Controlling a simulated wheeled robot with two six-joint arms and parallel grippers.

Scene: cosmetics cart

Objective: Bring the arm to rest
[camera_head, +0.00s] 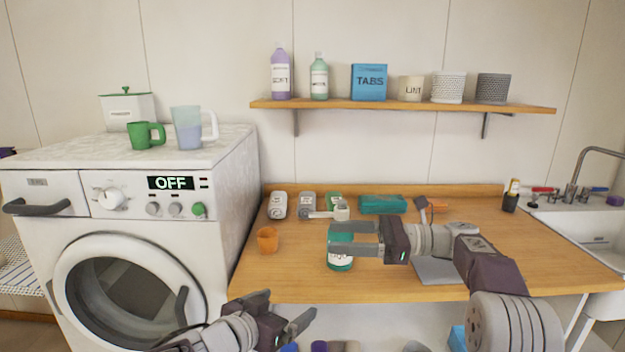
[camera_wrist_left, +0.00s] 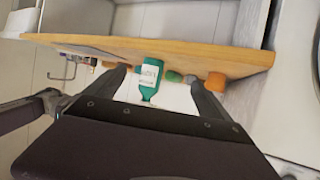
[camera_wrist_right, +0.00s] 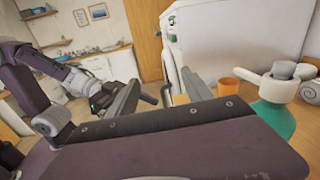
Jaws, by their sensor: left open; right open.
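My left gripper (camera_head: 285,317) is low in the head view, in front of the table's front edge, open and empty. In the left wrist view its spread fingers (camera_wrist_left: 155,85) have the green bottle between them in the picture, some way beyond. My right gripper (camera_head: 352,237) is above the wooden table, its fingers apart and pointing left. The green bottle (camera_head: 340,263) stands on the table behind and below these fingers, which hide part of it. In the right wrist view the open fingers (camera_wrist_right: 165,95) hold nothing, and the bottle (camera_wrist_right: 275,121) is right of them.
An orange cup (camera_head: 267,240) stands on the table (camera_head: 300,275) left of the right gripper. A teal box (camera_head: 383,204) and several small containers stand at the back. The washing machine (camera_head: 120,230) is at the left and the sink (camera_head: 590,225) at the right.

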